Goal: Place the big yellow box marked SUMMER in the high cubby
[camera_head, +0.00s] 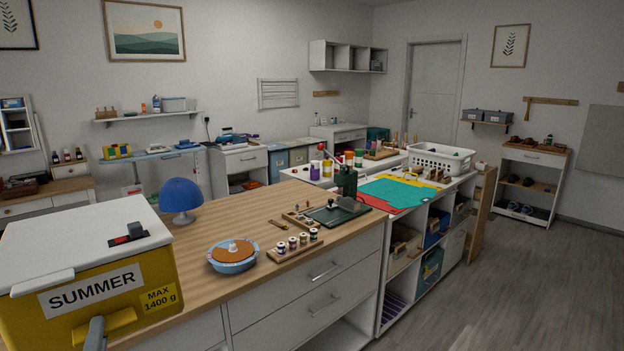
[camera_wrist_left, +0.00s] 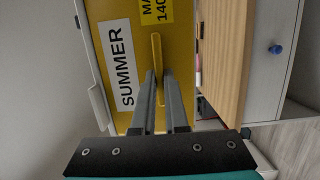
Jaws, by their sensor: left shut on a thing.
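The big yellow box (camera_head: 158,274) has a white lid with a black and red latch and labels reading SUMMER and MAX 1400 g. It is at the near left of the head view and fills the top of the left wrist view (camera_wrist_left: 120,115). My left gripper (camera_head: 97,335) is shut on its yellow front handle; the fingers also show in the left wrist view (camera_wrist_left: 158,85). I cannot tell whether the box touches the counter. A white wall cubby unit (camera_head: 327,55) hangs high on the back wall. My right gripper is out of view.
The wooden counter (camera_head: 200,262) holds a blue lamp (camera_head: 181,197), a blue round dish (camera_head: 232,260), a rack of small jars (camera_head: 296,244) and a green press (camera_head: 346,186). Open shelves with bins (camera_head: 436,226) stand beyond it. The floor (camera_head: 500,290) at right is clear.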

